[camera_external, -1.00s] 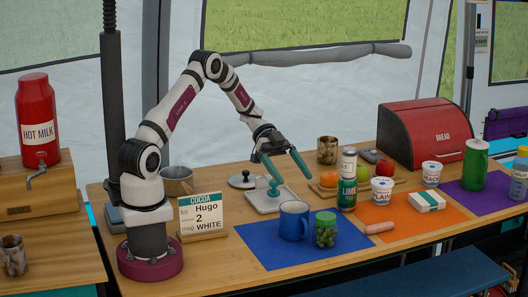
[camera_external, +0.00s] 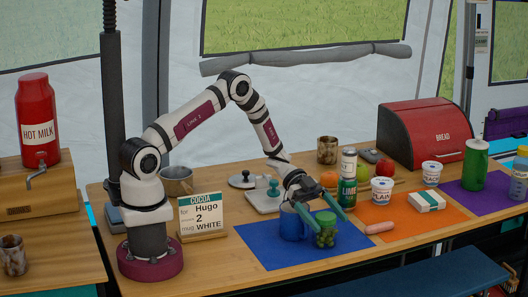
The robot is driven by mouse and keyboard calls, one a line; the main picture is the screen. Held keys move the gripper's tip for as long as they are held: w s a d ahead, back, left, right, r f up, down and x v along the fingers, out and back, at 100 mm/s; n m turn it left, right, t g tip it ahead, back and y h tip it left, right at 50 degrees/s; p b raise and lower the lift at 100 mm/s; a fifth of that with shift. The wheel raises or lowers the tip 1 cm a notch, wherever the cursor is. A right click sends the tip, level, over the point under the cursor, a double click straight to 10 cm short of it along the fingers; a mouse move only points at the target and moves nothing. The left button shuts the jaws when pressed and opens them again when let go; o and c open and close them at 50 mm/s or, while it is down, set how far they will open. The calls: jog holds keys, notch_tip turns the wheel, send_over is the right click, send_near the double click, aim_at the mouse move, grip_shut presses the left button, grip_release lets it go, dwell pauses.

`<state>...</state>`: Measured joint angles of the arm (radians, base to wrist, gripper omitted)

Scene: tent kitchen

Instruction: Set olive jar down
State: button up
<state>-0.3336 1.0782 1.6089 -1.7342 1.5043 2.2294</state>
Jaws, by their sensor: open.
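The olive jar (camera_external: 326,239), clear with green olives and a green lid, stands upright on the blue mat (camera_external: 270,256), just right of the blue mug (camera_external: 291,230). My gripper (camera_external: 331,223) is open and pointed down at the jar. One teal finger passes between the mug and the jar lid, and the other is to the jar's right. The fingers partly hide the lid and the mug. I cannot tell whether either finger touches the jar.
A lime can (camera_external: 348,165) stands close behind my gripper, and a pink sausage-like roll (camera_external: 379,228) lies to the right. A white tub (camera_external: 382,190) is on the orange mat (camera_external: 400,219). The card stand (camera_external: 202,217) is left. The blue mat's front is clear.

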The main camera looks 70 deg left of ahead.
grip_shut()
dwell(0.4)
jog(key=shift+r, duration=0.1)
